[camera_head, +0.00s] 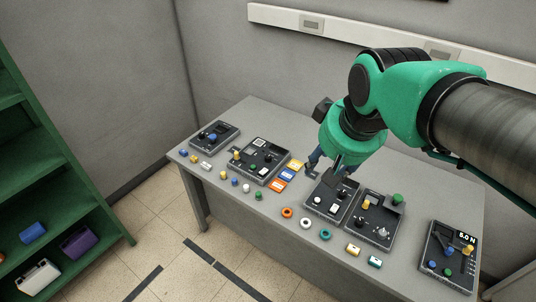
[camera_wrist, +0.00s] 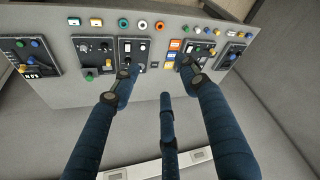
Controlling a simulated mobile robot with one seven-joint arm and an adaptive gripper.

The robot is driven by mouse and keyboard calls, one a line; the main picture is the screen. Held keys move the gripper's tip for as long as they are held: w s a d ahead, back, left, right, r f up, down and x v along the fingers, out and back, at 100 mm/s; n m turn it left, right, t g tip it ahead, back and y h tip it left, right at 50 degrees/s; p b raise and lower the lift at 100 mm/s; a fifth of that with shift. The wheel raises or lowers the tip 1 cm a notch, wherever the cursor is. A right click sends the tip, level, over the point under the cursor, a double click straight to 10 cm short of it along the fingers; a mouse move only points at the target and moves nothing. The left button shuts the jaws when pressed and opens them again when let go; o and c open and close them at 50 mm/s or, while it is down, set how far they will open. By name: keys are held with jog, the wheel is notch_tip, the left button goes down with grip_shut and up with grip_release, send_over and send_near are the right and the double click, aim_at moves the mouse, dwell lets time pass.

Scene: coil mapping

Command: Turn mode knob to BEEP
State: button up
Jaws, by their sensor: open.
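Several dark control panels with knobs and buttons lie in a row on the grey table (camera_head: 240,112). I cannot read which knob is the mode knob, nor any BEEP mark. My gripper (camera_head: 325,168) is open and empty above the back of the table, near the middle panel (camera_head: 318,207). In the wrist view its blue fingers (camera_wrist: 157,78) are spread apart. One fingertip overlaps the middle panel (camera_wrist: 126,58) there, and another overlaps the panel to its right (camera_wrist: 203,50). No contact with a knob is visible. The fingers hide parts of both panels.
Other panels lie at the left (camera_head: 228,131) and at the right end, marked "5.0 N" (camera_head: 466,238). Coloured rings such as an orange one (camera_head: 287,212), small blocks and pegs line the front edge. A green shelf (camera_head: 50,160) stands left. A wall rail (camera_head: 375,38) runs behind.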

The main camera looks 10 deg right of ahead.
jog(key=w+r+n+g+p, duration=0.1)
jog(key=w+r+n+p, duration=0.1)
jog(key=w, duration=1.4)
jog(key=n+g+p, duration=0.4)
jog(key=n+p, duration=0.2)
send_over(268, 156)
notch_tip(268, 156, down, 34)
jog(key=shift+r, duration=0.2)
jog(key=shift+f, duration=0.1)
notch_tip(268, 156, down, 14)
jog(key=shift+r, duration=0.2)
jog(key=shift+s, duration=0.1)
